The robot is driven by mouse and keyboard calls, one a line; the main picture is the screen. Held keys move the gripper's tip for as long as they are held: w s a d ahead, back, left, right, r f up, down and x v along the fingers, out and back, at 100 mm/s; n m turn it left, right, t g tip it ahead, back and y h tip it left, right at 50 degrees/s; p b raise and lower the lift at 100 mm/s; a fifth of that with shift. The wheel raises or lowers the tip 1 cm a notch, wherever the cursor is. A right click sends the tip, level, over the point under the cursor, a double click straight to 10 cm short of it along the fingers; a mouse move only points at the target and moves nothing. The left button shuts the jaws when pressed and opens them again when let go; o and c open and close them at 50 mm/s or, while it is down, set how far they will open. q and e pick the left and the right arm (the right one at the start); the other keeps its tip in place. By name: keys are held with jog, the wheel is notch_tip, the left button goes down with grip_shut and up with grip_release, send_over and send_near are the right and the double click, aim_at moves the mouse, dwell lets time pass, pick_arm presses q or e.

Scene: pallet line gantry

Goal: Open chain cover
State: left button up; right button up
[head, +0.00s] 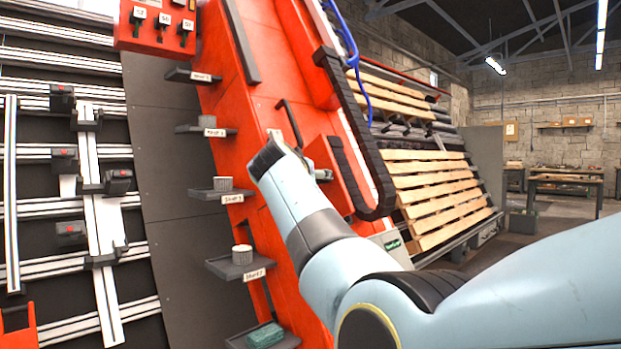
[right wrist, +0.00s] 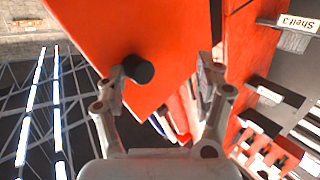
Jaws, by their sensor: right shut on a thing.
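The chain cover looks to be the orange panel (head: 322,153) beside the black cable chain (head: 365,160) in the head view; a small knob (head: 324,174) shows near my wrist. In the right wrist view a large orange panel (right wrist: 130,30) reaches in from the top, with a black round knob (right wrist: 138,70) by the left finger. My right gripper (right wrist: 165,78) has its fingers on either side of the orange panel and is shut on it, though the exact contact is hard to see. In the head view my own wrist hides this gripper. My left gripper is not in view.
A red switch box (head: 155,25) hangs at the top left. Wooden pallets (head: 440,200) lie on the line to the right. A blue hose (head: 352,45) runs above the chain.

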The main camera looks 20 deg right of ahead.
notch_tip(320, 180, up, 10)
dwell(0.6)
jog(key=shift+f, duration=0.1)
dwell(0.3)
